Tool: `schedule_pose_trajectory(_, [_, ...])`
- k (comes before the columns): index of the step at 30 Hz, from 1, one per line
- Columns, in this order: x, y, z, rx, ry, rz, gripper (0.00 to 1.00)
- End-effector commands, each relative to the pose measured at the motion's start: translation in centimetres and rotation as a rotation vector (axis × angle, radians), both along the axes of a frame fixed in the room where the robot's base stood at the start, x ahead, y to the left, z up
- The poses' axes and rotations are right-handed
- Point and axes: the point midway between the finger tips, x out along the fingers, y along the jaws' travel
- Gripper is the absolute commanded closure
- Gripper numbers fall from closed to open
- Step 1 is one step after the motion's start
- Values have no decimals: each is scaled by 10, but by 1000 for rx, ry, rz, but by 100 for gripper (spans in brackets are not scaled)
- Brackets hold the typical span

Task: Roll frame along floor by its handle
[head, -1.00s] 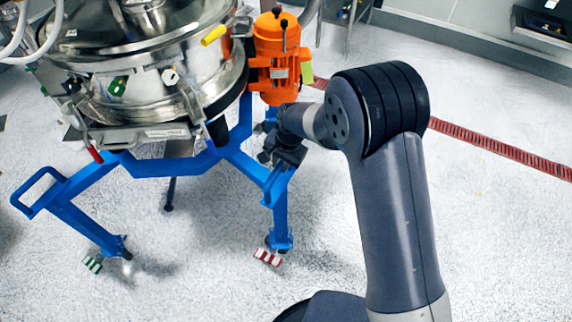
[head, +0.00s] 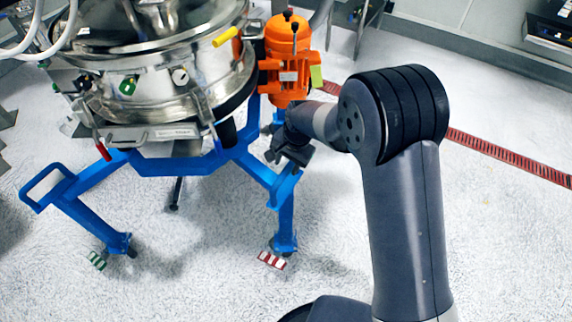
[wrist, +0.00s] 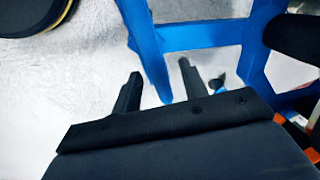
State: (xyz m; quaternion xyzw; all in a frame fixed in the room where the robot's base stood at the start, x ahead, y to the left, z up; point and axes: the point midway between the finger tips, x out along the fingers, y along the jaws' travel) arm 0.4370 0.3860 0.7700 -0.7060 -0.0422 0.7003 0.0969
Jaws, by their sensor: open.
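The blue frame (head: 185,166) stands on legs with feet on the floor and carries the steel sifter (head: 160,75). A blue loop handle (head: 45,187) sticks out at its left. A second blue bar (head: 282,187) projects at its right, beside my gripper (head: 278,155). In the wrist view, my gripper (wrist: 160,68) is open, its two dark fingers apart. A blue bar of the frame (wrist: 150,50) runs down the picture between the fingers. I cannot tell whether either finger touches it. The frame's far side is hidden behind the sifter.
An orange motor (head: 287,55) hangs on the sifter just above my gripper. A red-and-white pedal (head: 271,261) and a green-and-white pedal (head: 97,261) sit at the feet. A red floor drain (head: 505,155) runs along the right. The white floor in front is clear.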

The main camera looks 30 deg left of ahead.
Motion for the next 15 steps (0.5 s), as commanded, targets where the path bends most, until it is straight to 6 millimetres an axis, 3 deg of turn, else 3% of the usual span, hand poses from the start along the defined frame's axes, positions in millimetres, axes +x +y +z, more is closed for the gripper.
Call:
schedule_pose_trajectory(9, [-1, -11, 64, 5, -4, 0, 59])
schedule_pose_trajectory(15, [-1, -16, 86, 3, -2, 1, 59])
